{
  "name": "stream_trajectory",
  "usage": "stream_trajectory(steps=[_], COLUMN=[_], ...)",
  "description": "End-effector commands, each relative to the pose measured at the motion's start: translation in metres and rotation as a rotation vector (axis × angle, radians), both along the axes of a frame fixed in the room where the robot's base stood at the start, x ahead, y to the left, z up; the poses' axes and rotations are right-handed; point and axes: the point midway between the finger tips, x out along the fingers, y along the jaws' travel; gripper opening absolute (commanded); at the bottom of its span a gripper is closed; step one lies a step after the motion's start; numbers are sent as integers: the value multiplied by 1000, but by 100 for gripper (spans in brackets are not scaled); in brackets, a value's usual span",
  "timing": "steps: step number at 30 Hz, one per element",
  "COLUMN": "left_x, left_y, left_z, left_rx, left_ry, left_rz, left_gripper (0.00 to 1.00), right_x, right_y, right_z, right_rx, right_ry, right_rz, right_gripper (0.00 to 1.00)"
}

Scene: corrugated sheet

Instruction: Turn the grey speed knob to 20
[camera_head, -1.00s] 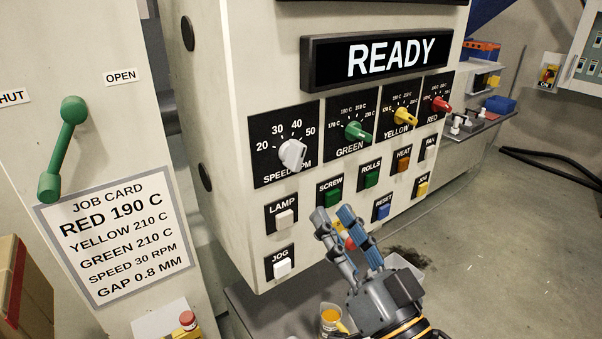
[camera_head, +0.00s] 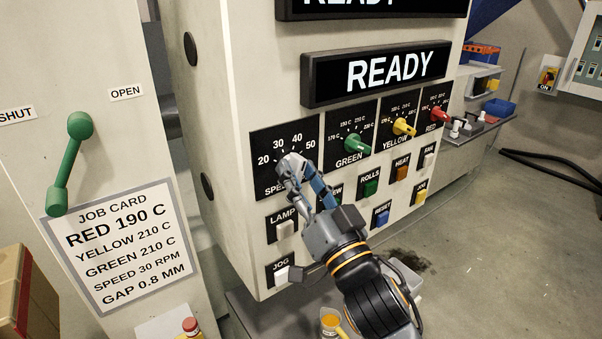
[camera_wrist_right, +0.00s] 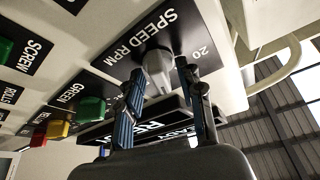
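The grey speed knob (camera_head: 286,162) sits on the black SPEED RPM dial plate (camera_head: 266,160), marked 20 to 50. It also shows in the right wrist view (camera_wrist_right: 158,68). My right gripper (camera_head: 299,170) is at the knob, with its fingers partly covering the knob and the plate's lower right. In the right wrist view the gripper (camera_wrist_right: 162,78) is open, one finger on each side of the knob, with small gaps showing. Contact is not clear. Which number the knob points to cannot be told. My left gripper is not in view.
Green (camera_head: 355,146), yellow (camera_head: 403,127) and red (camera_head: 437,115) knobs stand to the right. Lamp (camera_head: 285,229) and jog (camera_head: 282,275) buttons lie below, close to my right arm. A READY display (camera_head: 380,72) juts out above. A green lever (camera_head: 68,165) is at left.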

Motion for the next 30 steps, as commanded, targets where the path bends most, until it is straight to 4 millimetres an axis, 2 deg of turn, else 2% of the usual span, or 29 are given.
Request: stream_trajectory(steps=[2, 8, 20, 30], left_x=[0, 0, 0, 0], left_y=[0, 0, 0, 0], left_z=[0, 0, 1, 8], left_rx=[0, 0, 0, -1], left_ry=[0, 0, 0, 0], left_rz=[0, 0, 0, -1], left_gripper=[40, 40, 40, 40], right_x=[0, 0, 0, 1], right_y=[0, 0, -1, -2], right_z=[0, 0, 0, 1], right_rx=[0, 0, -30, -208], right_ry=[0, 0, -22, -151], right_rz=[0, 0, 0, 0], right_gripper=[38, 0, 0, 0])
